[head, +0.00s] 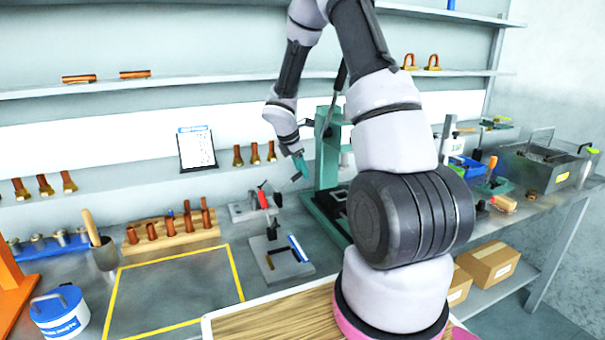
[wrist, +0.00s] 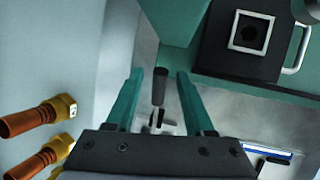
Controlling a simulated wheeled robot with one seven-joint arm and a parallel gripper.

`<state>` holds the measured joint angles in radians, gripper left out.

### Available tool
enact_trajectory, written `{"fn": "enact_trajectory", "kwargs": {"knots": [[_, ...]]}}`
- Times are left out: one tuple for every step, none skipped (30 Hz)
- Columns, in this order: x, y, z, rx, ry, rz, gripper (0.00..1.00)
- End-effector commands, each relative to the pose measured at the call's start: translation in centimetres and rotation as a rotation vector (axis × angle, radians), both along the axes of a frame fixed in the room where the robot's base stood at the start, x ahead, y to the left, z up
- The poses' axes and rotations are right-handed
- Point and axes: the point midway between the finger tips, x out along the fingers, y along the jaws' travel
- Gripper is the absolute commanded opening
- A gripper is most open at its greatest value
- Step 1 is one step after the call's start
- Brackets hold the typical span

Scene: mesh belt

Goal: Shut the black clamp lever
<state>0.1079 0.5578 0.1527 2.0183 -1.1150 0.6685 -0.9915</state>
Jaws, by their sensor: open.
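The black clamp lever (wrist: 160,87) shows in the wrist view as a dark, upright-looking grip between and beyond my fingertips, with small metal clamp parts below it. In the head view the black lever (head: 277,199) is small, beside a red handle (head: 263,199), near a grey clamp base (head: 241,211) on the bench. My gripper (head: 301,167) has teal fingers and hangs above and slightly right of the clamp. In the wrist view my gripper (wrist: 158,78) is open, its fingers on either side of the lever in the picture. Contact is not visible.
A green press (head: 328,150) stands close to the right of my gripper. A wooden rack (head: 172,236) of copper parts is to the left. The yellow-outlined area (head: 175,290) is clear.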

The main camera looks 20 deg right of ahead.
Motion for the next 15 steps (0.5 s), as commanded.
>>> {"fn": "enact_trajectory", "kwargs": {"knots": [[0.1,-0.2,-0.7,0.0,0.003,0.001,0.53],[0.2,-0.4,-0.9,0.0,0.002,0.001,0.53],[0.3,-0.5,-1.2,0.0,0.0,0.001,0.53],[0.3,-0.6,-1.4,0.0,0.0,0.0,0.53],[0.3,-0.6,-1.5,0.0,0.001,0.0,0.53],[0.3,-0.7,-1.7,0.0,0.001,0.0,0.53],[0.4,-0.7,-1.8,0.0,0.001,0.0,0.53],[0.4,-0.7,-1.8,0.0,0.0,0.0,0.53],[0.4,-0.8,-1.8,0.0,0.0,0.0,0.53],[0.4,-0.8,-1.8,0.0,0.0,-0.001,0.53],[0.4,-0.8,-1.8,0.0,0.0,-0.001,0.53],[0.4,-0.8,-1.8,0.0,0.0,-0.001,0.53],[0.4,-0.8,-1.8,0.0,0.0,-0.001,0.53],[0.4,-0.8,-1.8,0.0,0.0,-0.001,0.53],[0.4,-0.8,-1.8,0.0,0.0,-0.001,0.49]]}}
